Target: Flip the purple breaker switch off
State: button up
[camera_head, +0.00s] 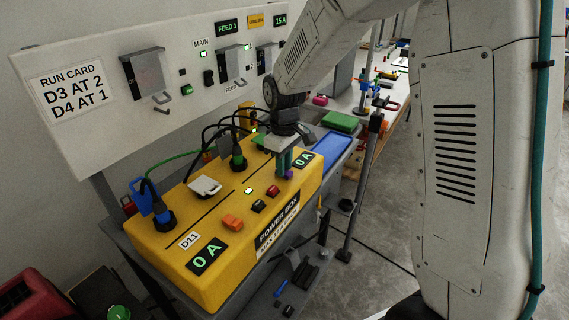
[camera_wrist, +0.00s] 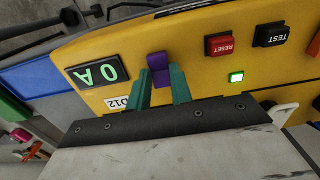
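The purple breaker switch (camera_wrist: 158,62) sticks up from the yellow power box (camera_head: 215,251), beside a 0 A display (camera_wrist: 97,74) and a D12 label. In the head view only a bit of the purple switch (camera_head: 289,174) shows below my gripper (camera_head: 283,165). In the wrist view the two teal fingers of my gripper (camera_wrist: 161,78) are apart, with the switch between their tips. Whether a finger touches the switch I cannot tell. An orange switch (camera_head: 232,222) sits near the D11 label on the same box.
Red RESET (camera_wrist: 219,45) and black TEST (camera_wrist: 270,35) buttons and a lit green button (camera_wrist: 236,77) lie near the purple switch. Cable plugs (camera_head: 162,212) stand on the box's far side. A white panel (camera_head: 108,135) with grey levers rises behind it.

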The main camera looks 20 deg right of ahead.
grip_shut()
jog(key=shift+w+a+g+h, duration=0.2)
jog(key=shift+w+g+h, duration=0.1)
jog(key=shift+g+h, duration=0.6)
jog(key=shift+g, duration=0.3)
jog(key=o, duration=0.7)
grip_release()
jog(key=shift+o, duration=0.2)
jog(key=v, duration=0.7)
jog(key=shift+r, duration=0.35)
